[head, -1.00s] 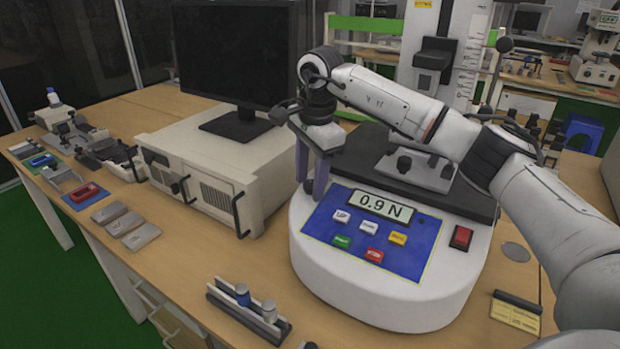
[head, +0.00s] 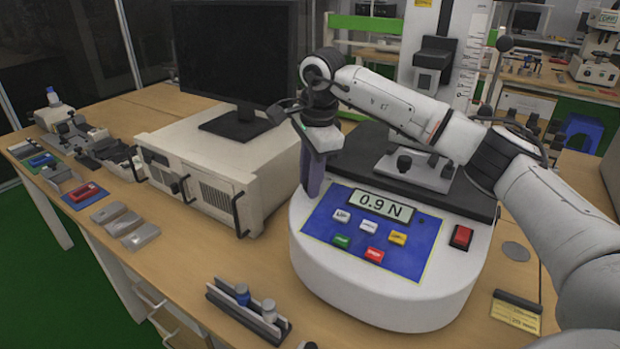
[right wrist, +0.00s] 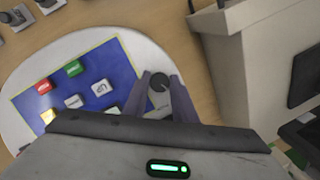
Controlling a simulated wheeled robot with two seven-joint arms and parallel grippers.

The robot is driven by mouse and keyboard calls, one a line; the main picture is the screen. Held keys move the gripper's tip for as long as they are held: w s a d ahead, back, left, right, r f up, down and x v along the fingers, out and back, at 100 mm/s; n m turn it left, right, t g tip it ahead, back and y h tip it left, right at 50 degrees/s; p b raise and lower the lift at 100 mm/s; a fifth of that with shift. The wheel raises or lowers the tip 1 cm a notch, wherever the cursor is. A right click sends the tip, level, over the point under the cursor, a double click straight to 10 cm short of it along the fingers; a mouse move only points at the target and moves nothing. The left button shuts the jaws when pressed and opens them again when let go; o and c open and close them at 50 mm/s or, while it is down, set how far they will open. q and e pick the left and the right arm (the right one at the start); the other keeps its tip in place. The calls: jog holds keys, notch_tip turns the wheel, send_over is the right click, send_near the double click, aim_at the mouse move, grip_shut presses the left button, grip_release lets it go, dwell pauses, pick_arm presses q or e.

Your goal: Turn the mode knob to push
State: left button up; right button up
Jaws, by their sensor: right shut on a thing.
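The force tester (head: 380,300) stands on the bench with a blue panel and a display reading 0.9 N. My right gripper (head: 312,188) points down at the left edge of its base, beside the panel. In the right wrist view, a dark round mode knob (right wrist: 158,82) sits between the two purple fingers, and my right gripper (right wrist: 160,92) is shut on it. The knob is hidden behind the fingers in the head view, and I cannot read its setting. My left gripper is not in view.
A beige box unit (head: 215,170) with a black monitor (head: 235,55) stands close to the left of my right gripper. A small rack (head: 248,312) with bottles sits at the front. A red switch (head: 461,236) is on the tester's right. Bare bench lies between rack and tester.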

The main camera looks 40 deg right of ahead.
jog(key=m+t+b, duration=0.1)
jog(key=m, duration=0.3)
jog(key=shift+f, duration=0.1)
jog(key=shift+s+a+m+h, duration=0.1)
jog(key=shift+m+h, duration=0.2)
jog(key=shift+m, duration=0.7)
jog(key=m+t+b, duration=0.1)
jog(key=m, duration=0.1)
jog(key=shift+m+h, duration=0.3)
jog(key=shift+m, duration=0.1)
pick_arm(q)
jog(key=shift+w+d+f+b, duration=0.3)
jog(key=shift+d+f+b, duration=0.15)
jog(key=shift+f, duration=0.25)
pick_arm(e)
jog(key=shift+m, duration=0.5)
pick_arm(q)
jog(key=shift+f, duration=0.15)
pick_arm(e)
jog(key=o, duration=1)
jog(key=shift+o, duration=0.2)
